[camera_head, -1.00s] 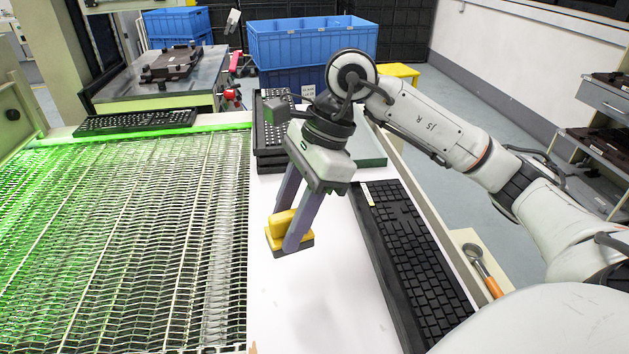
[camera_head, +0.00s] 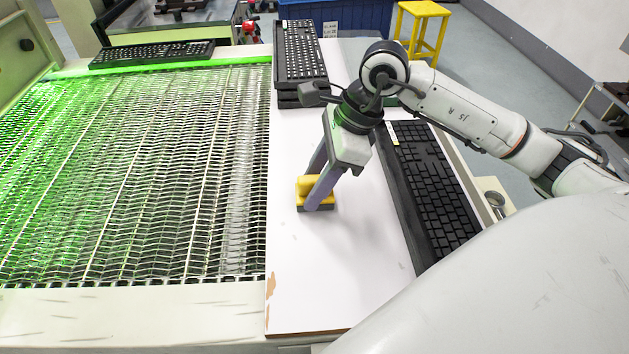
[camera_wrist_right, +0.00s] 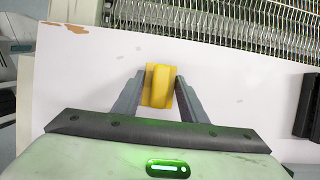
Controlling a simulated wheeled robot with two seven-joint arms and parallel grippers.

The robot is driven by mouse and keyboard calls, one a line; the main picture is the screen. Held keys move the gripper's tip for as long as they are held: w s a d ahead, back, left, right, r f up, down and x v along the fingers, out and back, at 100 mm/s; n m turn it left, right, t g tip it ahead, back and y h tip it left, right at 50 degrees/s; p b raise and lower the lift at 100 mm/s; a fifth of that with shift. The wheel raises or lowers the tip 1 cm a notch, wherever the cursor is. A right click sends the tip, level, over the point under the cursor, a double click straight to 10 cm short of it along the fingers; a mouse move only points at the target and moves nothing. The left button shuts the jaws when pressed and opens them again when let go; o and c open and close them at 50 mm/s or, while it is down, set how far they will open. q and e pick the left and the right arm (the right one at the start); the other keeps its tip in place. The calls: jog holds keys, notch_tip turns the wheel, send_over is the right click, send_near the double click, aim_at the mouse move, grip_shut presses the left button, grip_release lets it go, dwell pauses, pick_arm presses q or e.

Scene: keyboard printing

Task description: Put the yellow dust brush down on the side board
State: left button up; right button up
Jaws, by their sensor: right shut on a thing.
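The yellow dust brush (camera_head: 303,189) with a dark base is between the fingers of my right gripper (camera_head: 318,190), at the left part of the white side board (camera_head: 330,280). In the right wrist view the brush (camera_wrist_right: 160,86) sits between both fingertips of the gripper (camera_wrist_right: 160,90), which are shut on it. The brush is upright and at or just above the board; I cannot tell whether it touches. My left gripper is not in view.
A black keyboard (camera_head: 435,185) lies on the board right of the gripper. Stacked keyboards (camera_head: 300,55) stand at the board's far end. A green-lit mesh conveyor (camera_head: 130,180) borders the board on the left. The board's near part is clear.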

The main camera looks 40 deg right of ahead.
jog(key=o, duration=1.3)
jog(key=shift+c, duration=0.2)
jog(key=v, duration=1.2)
jog(key=shift+r, duration=0.1)
